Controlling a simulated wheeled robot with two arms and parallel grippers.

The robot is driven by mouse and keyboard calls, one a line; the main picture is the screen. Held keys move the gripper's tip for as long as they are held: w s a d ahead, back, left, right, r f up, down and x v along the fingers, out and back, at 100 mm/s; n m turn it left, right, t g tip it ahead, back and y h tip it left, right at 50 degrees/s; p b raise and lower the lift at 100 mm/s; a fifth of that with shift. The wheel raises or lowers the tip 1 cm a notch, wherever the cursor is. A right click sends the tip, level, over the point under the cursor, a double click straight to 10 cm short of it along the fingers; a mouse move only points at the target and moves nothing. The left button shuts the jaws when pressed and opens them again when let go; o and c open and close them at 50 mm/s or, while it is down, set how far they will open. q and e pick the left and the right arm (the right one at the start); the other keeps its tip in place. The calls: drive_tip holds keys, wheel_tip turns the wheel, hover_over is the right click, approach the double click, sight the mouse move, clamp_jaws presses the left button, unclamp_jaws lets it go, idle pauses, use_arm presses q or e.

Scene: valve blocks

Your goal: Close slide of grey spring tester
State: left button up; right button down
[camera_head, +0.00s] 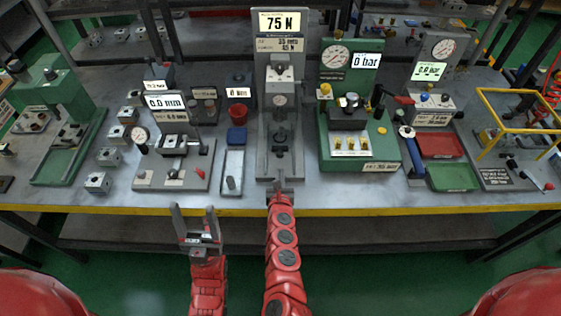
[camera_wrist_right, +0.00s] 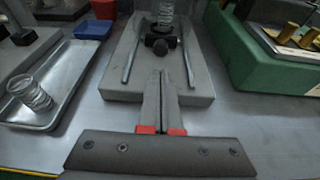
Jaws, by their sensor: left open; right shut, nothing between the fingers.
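The grey spring tester (camera_head: 262,120) stands upright in the middle of the bench, with a display reading 75 N at its top. In the right wrist view its grey base (camera_wrist_right: 118,80) carries two slim rods, a coil spring (camera_wrist_right: 166,8) and a dark knobbed part (camera_wrist_right: 160,45), which may be the slide. My right gripper (camera_head: 281,184) is at the front of the tester's base. In the wrist view its fingers (camera_wrist_right: 161,75) are together and empty, just short of the dark part; contact cannot be told. My left gripper (camera_head: 196,212) is open and empty before the bench edge.
A grey gauge station (camera_head: 150,178) is further left. The bench front edge (camera_head: 340,210) is yellow.

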sight(280, 153)
drive_tip(key=shift+r+p+x, duration=0.1)
drive_tip(key=shift+r+x, duration=0.05)
drive_tip(key=shift+x, duration=0.75)
drive_tip(key=shift+r+p+x, duration=0.1)
drive_tip(key=shift+r+x, duration=0.05)
drive_tip(key=shift+x, duration=0.75)
drive_tip(key=shift+r+p+x, duration=0.1)
drive_tip(key=shift+r+x, duration=0.1)
drive_tip(key=shift+x, duration=0.65)
drive_tip(key=shift+w, duration=0.15)
drive_tip(key=b+x, duration=0.2)
drive_tip(key=b, duration=0.1)
drive_tip(key=shift+w+d, duration=0.15)
drive_tip(key=shift+w, duration=0.3)
drive_tip(key=shift+w+r, duration=0.15)
drive_tip(key=shift+w, duration=0.2)
drive_tip(key=shift+r, duration=0.4)
drive_tip(key=shift+s, duration=0.1)
